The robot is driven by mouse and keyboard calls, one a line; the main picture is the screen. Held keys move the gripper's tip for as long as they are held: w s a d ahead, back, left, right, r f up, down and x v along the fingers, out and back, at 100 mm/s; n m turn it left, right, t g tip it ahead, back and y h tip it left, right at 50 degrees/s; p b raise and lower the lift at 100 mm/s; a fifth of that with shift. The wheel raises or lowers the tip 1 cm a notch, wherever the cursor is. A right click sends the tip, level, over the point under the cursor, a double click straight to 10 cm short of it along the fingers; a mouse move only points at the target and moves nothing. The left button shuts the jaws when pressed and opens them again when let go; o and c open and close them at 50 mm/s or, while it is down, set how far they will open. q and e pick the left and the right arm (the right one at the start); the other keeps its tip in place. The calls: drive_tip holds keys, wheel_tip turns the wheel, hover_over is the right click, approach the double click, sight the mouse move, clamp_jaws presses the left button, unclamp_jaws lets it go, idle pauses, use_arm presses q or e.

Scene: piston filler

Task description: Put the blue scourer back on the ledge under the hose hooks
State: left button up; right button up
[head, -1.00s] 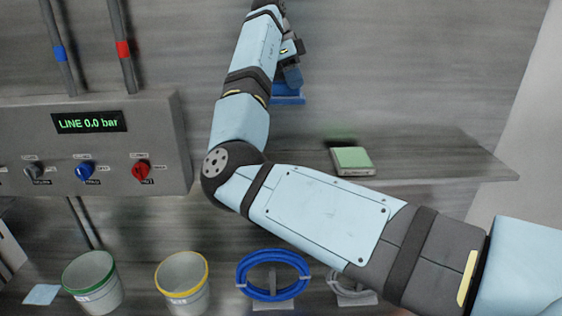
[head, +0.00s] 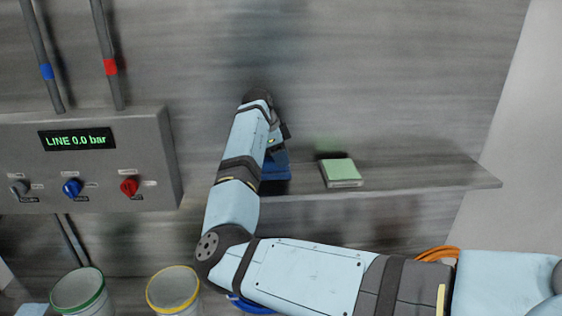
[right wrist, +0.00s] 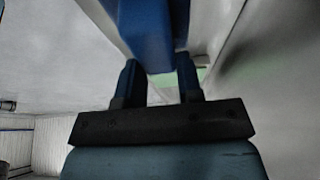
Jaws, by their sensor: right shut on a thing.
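The blue scourer (head: 275,173) is in my right gripper (head: 278,153), low at the back wall and just left of the green scourer. In the right wrist view my right gripper (right wrist: 158,75) has its two fingers on either side of the blue scourer (right wrist: 150,35). The grey ledge (head: 410,183) runs along the wall to the right. The scourer overlaps the ledge's left part in the head view; I cannot tell whether it touches it. My forearm hides part of the ledge. My left gripper is not in view.
A green scourer (head: 341,170) sits on the ledge close to the right of my gripper. A control panel (head: 90,160) with knobs is at left. Buckets with green (head: 80,293) and yellow (head: 172,290) rims stand below. An orange hose (head: 437,254) and a blue hose (head: 250,305) show partly behind my arm.

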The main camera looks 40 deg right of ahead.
sight(265, 160)
wheel_tip(265, 160, down, 2)
drive_tip(key=shift+f, duration=0.1)
drive_tip(key=o, duration=0.9)
drive_tip(key=shift+f, duration=0.1)
drive_tip(key=shift+o, duration=0.2)
drive_tip(key=b+v, duration=0.2)
drive_tip(key=v, duration=0.9)
drive_tip(key=shift+a+r, duration=0.15)
drive_tip(key=shift+r, duration=0.5)
